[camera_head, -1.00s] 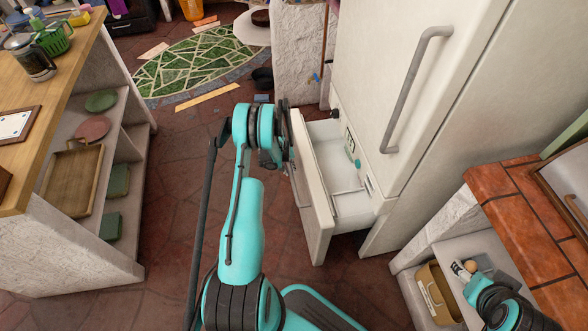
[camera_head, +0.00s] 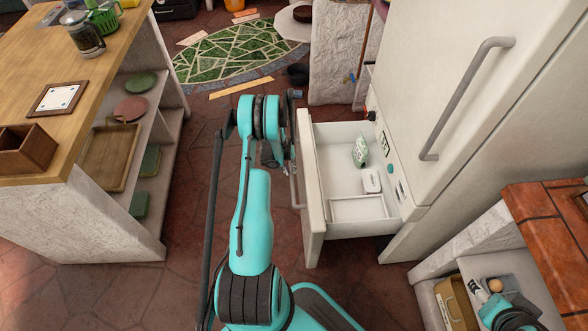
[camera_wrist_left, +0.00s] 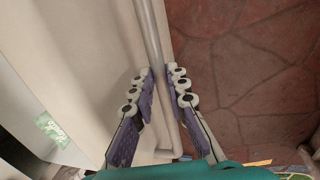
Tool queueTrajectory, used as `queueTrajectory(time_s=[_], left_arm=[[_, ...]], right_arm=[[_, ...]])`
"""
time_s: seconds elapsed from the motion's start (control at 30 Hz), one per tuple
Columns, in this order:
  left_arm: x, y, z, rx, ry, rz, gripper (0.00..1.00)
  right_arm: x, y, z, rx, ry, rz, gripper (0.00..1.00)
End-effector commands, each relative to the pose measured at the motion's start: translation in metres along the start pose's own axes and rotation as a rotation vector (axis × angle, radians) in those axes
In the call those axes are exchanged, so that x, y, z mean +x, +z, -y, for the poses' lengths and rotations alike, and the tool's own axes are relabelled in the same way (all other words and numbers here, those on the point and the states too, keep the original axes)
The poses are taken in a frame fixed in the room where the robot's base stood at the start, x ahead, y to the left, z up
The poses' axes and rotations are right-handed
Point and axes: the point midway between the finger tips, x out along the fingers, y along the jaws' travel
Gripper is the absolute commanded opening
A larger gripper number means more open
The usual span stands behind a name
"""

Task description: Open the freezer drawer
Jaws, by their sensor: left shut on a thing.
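The white freezer drawer (camera_head: 311,190) is pulled out from the bottom of the white fridge-freezer (camera_head: 430,110), its inside in plain view. My left gripper (camera_wrist_left: 162,82) is shut on the drawer's grey bar handle (camera_wrist_left: 153,32), with one finger on each side of the bar. In the head view my left arm covers most of this gripper, and a lower part of the handle (camera_head: 295,190) shows beside the drawer front. My right gripper (camera_head: 480,292) is partly seen at the lower right, by the low shelf; its fingers are too unclear to read.
Inside the drawer lie a green-and-white package (camera_head: 360,151) and a small white box (camera_head: 371,181). A wooden-topped counter (camera_head: 95,100) with shelves stands at the left. A brick-tiled counter (camera_head: 548,235) is at the right. Bare floor (camera_head: 190,230) lies between left counter and drawer.

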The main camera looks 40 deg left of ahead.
Motion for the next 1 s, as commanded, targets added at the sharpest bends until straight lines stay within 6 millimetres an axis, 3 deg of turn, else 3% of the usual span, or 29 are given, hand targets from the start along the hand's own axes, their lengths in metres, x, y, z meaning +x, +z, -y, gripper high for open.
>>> queueTrajectory(time_s=[0.37, 0.4, 0.47, 0.5, 0.83, 1.0], left_arm=[[0.0, 0.0, 0.002, -0.001, -0.001, 0.0, 0.0], [0.0, 0.0, 0.002, -0.001, -0.001, 0.0, 0.17], [0.0, 0.0, 0.002, -0.001, -0.001, 0.0, 0.33], [0.0, 0.0, 0.002, -0.001, -0.001, 0.0, 0.36], [-0.004, 0.0, 0.001, 0.0, 0.0, 0.0, 0.36], [-0.028, 0.0, 0.002, -0.002, 0.0, 0.0, 0.36]], right_arm=[[0.0, 0.0, 0.0, 0.0, 0.0, 0.0, 0.59], [0.0, 0.0, 0.0, 0.0, 0.0, 0.0, 0.59], [0.0, 0.0, 0.0, 0.0, 0.0, 0.0, 0.59], [0.0, 0.0, 0.0, 0.0, 0.0, 0.0, 0.59], [0.0, 0.0, 0.0, 0.0, 0.0, 0.0, 0.59], [0.0, 0.0, 0.0, 0.0, 0.0, 0.0, 0.59]])
